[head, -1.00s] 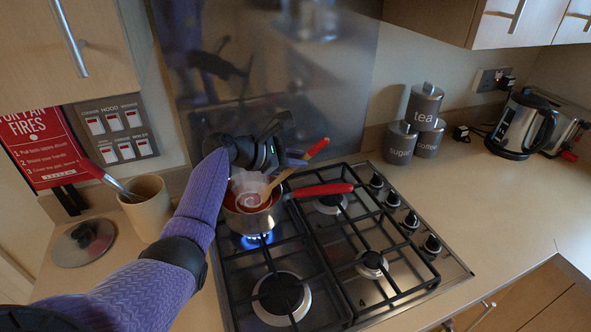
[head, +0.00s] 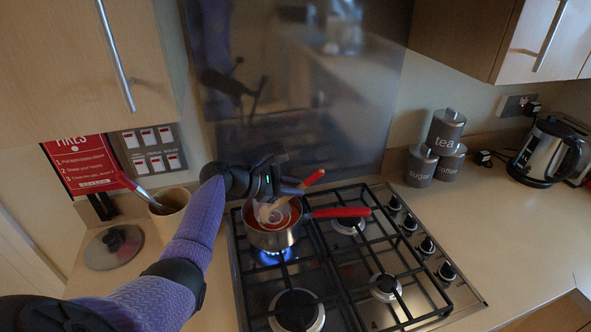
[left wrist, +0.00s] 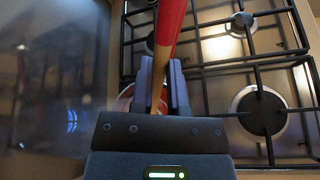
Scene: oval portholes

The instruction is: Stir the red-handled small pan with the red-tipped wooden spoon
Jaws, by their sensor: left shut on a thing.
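The small pan (head: 272,238) with a red handle (head: 341,212) stands on the back left burner, over a blue flame. It holds red contents with a pale swirl. The red-tipped wooden spoon (head: 290,194) leans in the pan, its red end up and to the right. My left gripper (head: 283,187) is above the pan and shut on the spoon's handle. In the left wrist view the spoon (left wrist: 168,35) runs up between the fingers (left wrist: 160,88). The spoon's lower end is in or over the pan; the contact is unclear. My right gripper is out of view.
The hob (head: 352,308) has black grates and knobs on its right. A mug with a red-handled utensil (head: 172,212) and a pan lid (head: 114,247) are at left. Canisters (head: 445,132) and a kettle (head: 541,152) stand behind right. A metal splashback (head: 296,70) is close behind the pan.

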